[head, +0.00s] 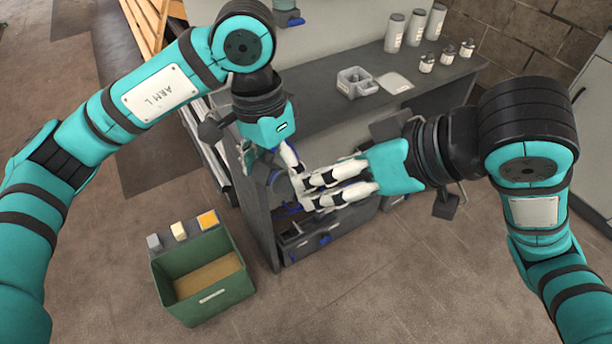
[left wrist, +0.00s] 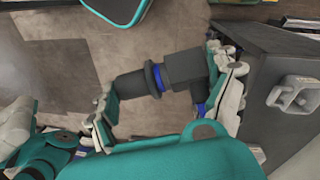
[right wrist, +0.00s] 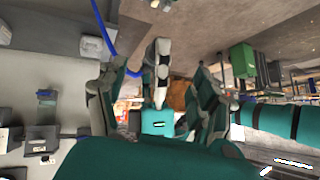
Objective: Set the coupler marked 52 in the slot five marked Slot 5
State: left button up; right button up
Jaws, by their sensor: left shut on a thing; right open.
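A dark grey coupler (left wrist: 180,72) with a blue ring lies between the fingers of my left gripper (left wrist: 168,98) in the left wrist view. No number on it is legible. In the head view the left gripper (head: 287,165) hangs at the end of the grey bench, and the coupler cannot be made out there. My right gripper (head: 312,190) is open and points left, close to the left gripper. In the right wrist view the right gripper's fingers (right wrist: 155,100) stand on either side of a white left-gripper finger. I cannot make out a marked Slot 5.
A green crate (head: 212,301) stands on the floor at left. The grey bench (head: 325,90) carries a small grey bin (head: 355,83), a pale tray (head: 395,83) and several canisters. A dark open compartment (head: 305,240) with blue parts sits below. The front floor is clear.

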aim_at(286, 187)
jog(key=x, duration=1)
jog(key=shift+a+f, duration=0.15)
jog(key=shift+a, duration=0.05)
jog(key=shift+c, duration=0.2)
jog(key=c, duration=1.1)
pick_arm(q)
jog(key=o, duration=1)
pick_arm(e)
grip_shut()
pick_arm(q)
jog(key=shift+r, duration=0.1)
